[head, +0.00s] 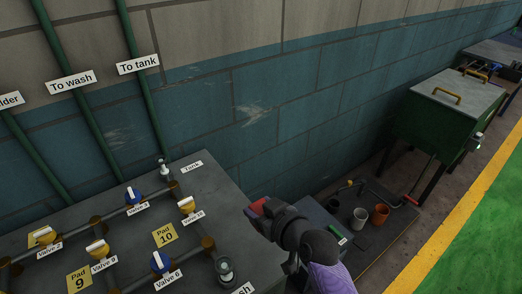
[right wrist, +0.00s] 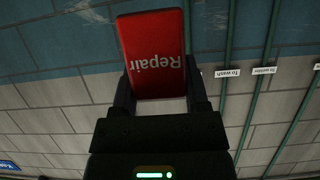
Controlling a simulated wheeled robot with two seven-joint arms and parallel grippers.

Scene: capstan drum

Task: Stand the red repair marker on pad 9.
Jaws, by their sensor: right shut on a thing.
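The red repair marker (right wrist: 153,48) is a red block lettered "Repair", seen upside down in the right wrist view. My right gripper (right wrist: 158,92) is shut on it, one finger on each side. In the head view the marker (head: 258,207) shows as a small red piece at the tip of my right gripper (head: 266,214), in front of the right edge of the grey bench. Pad 9 (head: 79,279) is a yellow square on the bench at the lower left, well left of the gripper. Its lower part is cut by the picture edge. My left gripper is not in view.
Pad 10 (head: 165,235) lies between pad 9 and my gripper. A tank fitting (head: 162,168) stands at the back. A lower bench with cups (head: 360,217) is at right.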

